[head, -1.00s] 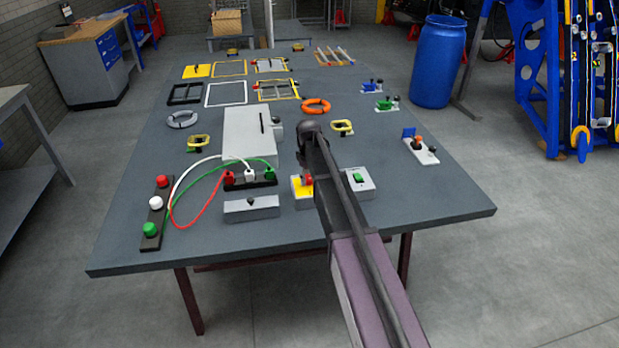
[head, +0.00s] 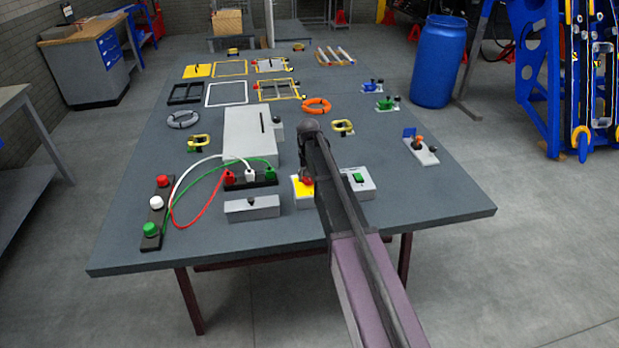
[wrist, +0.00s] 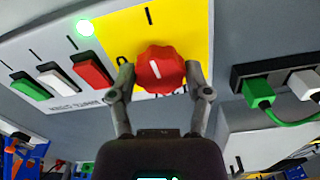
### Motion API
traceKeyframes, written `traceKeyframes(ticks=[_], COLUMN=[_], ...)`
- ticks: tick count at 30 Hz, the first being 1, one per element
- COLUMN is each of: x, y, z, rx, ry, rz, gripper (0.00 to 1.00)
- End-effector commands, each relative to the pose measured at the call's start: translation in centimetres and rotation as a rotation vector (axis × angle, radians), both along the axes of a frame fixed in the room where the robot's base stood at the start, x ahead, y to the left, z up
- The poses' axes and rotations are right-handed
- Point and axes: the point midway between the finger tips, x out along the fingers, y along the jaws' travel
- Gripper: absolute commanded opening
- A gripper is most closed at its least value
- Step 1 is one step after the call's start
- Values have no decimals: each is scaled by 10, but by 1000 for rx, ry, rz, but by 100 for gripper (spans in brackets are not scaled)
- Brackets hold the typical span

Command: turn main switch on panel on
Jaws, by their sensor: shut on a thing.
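The main switch is a red fluted knob (wrist: 160,69) on a yellow plate (wrist: 198,32) in the wrist view. My gripper (wrist: 160,78) is shut on the knob, one finger on each side. A white pointer line shows on the knob, slightly tilted, with a black tick on the plate above it. Markings below the knob are partly hidden by it and the fingers. A green lamp (wrist: 84,27) is lit on the white panel (wrist: 50,52). In the head view the yellow plate (head: 301,193) sits near the table's front, and my arm partly covers the gripper.
Green, white and red rocker buttons (wrist: 91,69) lie left of the knob in the wrist view. A black socket block (head: 252,182) with cables and a grey box (head: 252,208) stand left in the head view. A green-switch box (head: 358,182) is close on the right.

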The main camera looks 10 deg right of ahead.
Motion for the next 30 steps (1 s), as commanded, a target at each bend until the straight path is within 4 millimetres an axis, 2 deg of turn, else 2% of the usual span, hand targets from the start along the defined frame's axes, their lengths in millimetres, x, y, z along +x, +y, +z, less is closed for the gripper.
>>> traceKeyframes(ticks=[6, 20, 21, 23, 24, 30], x=[0, 1, 1, 1, 0, 0], y=[0, 0, 0, 0, 0, 0], z=[0, 0, 0, 0, 0, 0], rx=[1, 1, 1, 1, 1, 0], ry=[-1, -1, -1, -1, -1, -1], rz=[-70, -87, -87, -87, -86, -85], gripper=[16, 16, 72, 90, 98, 98])
